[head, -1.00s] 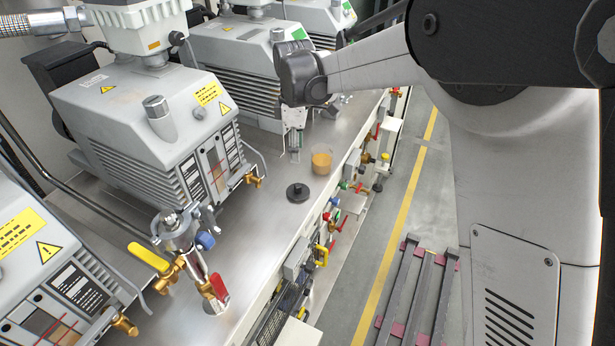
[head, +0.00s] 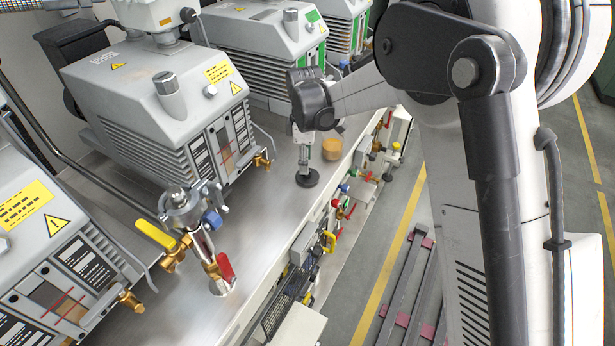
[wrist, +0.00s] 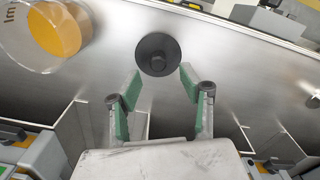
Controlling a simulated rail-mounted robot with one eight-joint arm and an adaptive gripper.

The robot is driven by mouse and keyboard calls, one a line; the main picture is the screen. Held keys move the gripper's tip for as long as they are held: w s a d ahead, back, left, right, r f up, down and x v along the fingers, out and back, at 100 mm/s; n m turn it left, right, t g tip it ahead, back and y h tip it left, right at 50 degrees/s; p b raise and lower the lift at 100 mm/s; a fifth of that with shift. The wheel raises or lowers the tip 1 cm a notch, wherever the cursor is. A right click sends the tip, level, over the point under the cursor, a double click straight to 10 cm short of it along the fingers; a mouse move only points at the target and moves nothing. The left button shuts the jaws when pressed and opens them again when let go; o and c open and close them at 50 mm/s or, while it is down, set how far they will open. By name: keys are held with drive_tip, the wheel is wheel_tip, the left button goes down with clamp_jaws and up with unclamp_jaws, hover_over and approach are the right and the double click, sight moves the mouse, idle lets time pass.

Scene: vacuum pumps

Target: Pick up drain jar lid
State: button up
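The drain jar lid (head: 308,178) is a black disc with a small central knob, flat on the metal bench near its front edge. It also shows in the wrist view (wrist: 158,54), just beyond the fingertips and centred between them. My gripper (head: 305,168) is directly above the lid in the head view. In the wrist view its green-padded fingers (wrist: 160,78) are spread apart with nothing between them. The glass jar (wrist: 62,32) with orange-brown liquid stands beside the lid; in the head view the jar (head: 333,150) is partly behind my gripper.
Grey vacuum pumps (head: 165,110) line the back of the bench (head: 262,225). A valve fitting with yellow and red handles (head: 195,235) stands to the left of the lid. Pipes and valves (head: 345,205) run along the bench's front side. The bench between fitting and lid is clear.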

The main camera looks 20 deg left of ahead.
sight(313, 177)
wheel_tip(313, 177, down, 4)
drive_tip(key=shift+w+f+b, duration=0.1)
drive_tip(key=shift+b, duration=0.25)
drive_tip(key=shift+d, duration=0.1)
clamp_jaws()
